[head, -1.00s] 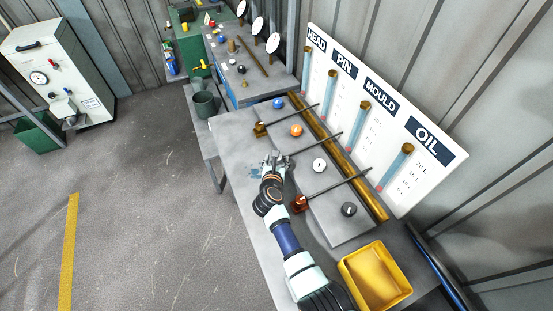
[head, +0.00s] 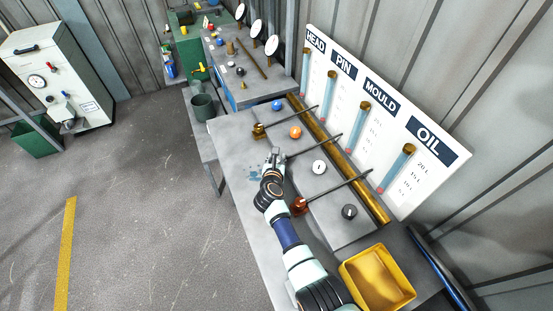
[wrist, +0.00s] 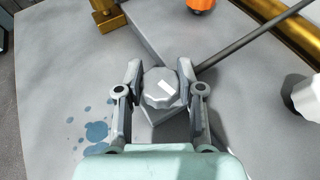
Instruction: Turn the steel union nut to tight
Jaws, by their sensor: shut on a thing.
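The steel union nut (wrist: 160,88) is a grey faceted piece with a pale mark on its top. In the wrist view it sits on a grey block at the end of a thin dark rod (wrist: 250,40). My gripper (wrist: 160,85) is shut on the nut, one finger on each side. In the head view my gripper (head: 275,154) is at the same rod's near end, and it hides most of the nut there.
Orange (head: 295,132), white (head: 319,167) and black (head: 349,211) knobs stand on the bench panel. Brass (head: 259,130) and copper-coloured (head: 300,206) fittings flank my gripper. A yellow tray (head: 376,277) is at the front right. Blue stains (wrist: 96,130) mark the bench beside the nut.

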